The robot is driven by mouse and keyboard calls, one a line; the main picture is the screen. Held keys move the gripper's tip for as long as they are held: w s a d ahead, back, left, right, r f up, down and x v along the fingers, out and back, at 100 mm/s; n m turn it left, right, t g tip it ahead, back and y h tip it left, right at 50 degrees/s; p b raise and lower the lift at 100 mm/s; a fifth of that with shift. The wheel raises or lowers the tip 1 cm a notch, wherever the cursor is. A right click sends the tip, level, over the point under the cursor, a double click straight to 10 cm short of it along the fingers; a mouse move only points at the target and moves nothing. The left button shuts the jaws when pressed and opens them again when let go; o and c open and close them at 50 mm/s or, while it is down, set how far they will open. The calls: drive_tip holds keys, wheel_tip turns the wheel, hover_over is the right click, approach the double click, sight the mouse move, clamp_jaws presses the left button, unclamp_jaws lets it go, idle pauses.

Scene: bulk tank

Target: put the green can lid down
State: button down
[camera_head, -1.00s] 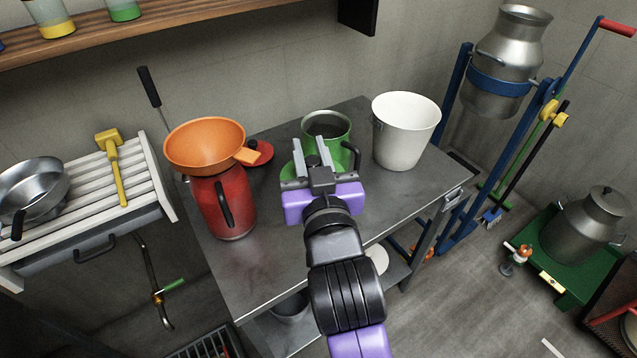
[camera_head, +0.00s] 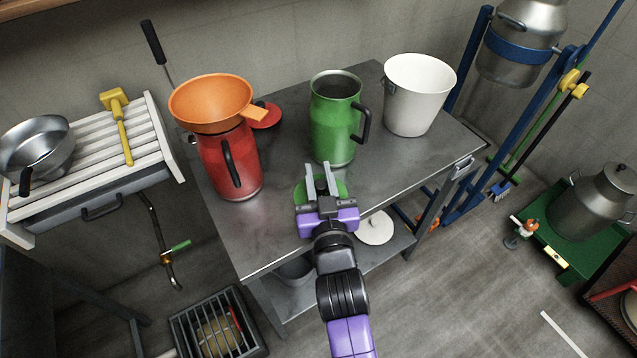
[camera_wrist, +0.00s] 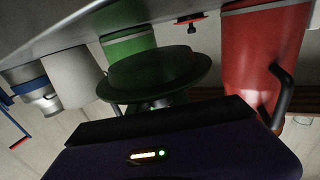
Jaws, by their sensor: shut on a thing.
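The green can lid (camera_head: 340,190) is held between the fingers of my gripper (camera_head: 318,176), low over the front part of the metal table. The wrist view shows the lid (camera_wrist: 160,78) as a dark green disc just beyond the gripper. I cannot tell whether the lid touches the tabletop. The green can (camera_head: 335,125) stands upright and open behind the lid, its handle to the right. It also shows in the wrist view (camera_wrist: 125,45).
The metal table (camera_head: 280,215) has free room left of the lid. A red can (camera_head: 240,165) with an orange funnel (camera_head: 208,100) stands left, with a red lid (camera_head: 268,114) behind. A white bucket (camera_head: 415,100) stands right. A white disc (camera_head: 375,228) is on the lower shelf.

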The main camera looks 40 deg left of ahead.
sight(316, 175)
drive_tip(key=shift+f, duration=1.55)
drive_tip(key=shift+f+b, duration=0.1)
drive_tip(key=shift+b, duration=0.25)
drive_tip(key=shift+f, duration=0.1)
drive_tip(key=c, duration=1.2)
unclamp_jaws()
